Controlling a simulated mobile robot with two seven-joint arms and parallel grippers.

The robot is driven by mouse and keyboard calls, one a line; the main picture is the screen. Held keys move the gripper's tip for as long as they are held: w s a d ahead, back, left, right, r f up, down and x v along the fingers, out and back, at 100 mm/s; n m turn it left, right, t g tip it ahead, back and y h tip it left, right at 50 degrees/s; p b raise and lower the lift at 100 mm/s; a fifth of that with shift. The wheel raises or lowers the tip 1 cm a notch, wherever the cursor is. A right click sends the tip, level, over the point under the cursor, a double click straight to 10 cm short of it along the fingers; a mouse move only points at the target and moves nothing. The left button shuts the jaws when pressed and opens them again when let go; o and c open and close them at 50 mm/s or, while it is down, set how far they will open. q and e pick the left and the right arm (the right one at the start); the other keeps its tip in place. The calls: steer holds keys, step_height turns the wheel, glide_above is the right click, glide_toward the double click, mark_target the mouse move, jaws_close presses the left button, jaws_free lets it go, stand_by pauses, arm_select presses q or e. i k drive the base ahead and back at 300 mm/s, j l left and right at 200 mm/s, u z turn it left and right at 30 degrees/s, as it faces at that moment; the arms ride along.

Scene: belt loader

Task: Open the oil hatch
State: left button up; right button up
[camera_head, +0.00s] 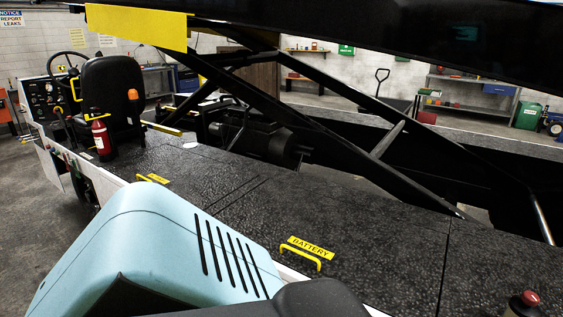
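The belt loader's dark textured deck (330,205) runs from the left back to the right front. A yellow handle (152,178) with a small yellow plate beside it sits on the deck at left of centre; its label is too small to read. A seam in the deck lies to its right. A nearer yellow handle (300,256) stands by a yellow plate marked BATTERY (311,247). The deck panels look flat and closed. No label reading oil is legible. Neither of my grippers is in view.
A black driver's seat (112,92), a red extinguisher (101,137) and a steering wheel (66,68) stand at the left back. Black lift beams (320,130) cross above the deck. A light-blue slotted housing (160,250) hides the deck's near left part. Shelves line the far wall.

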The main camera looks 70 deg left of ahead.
mark_target(202, 181)
steer(key=u, duration=3)
steer(key=z, duration=0.45)
steer(key=i+j+z, duration=0.15)
steer(key=j+z, duration=0.25)
steer(key=i+j+z, duration=0.15)
steer(key=j+z, duration=0.4)
steer(key=j, duration=0.3)
steer(key=i+j+z, duration=0.15)
steer(key=j, duration=0.3)
steer(key=j+z, duration=0.1)
steer(key=j, duration=1.75)
steer(key=i, duration=0.05)
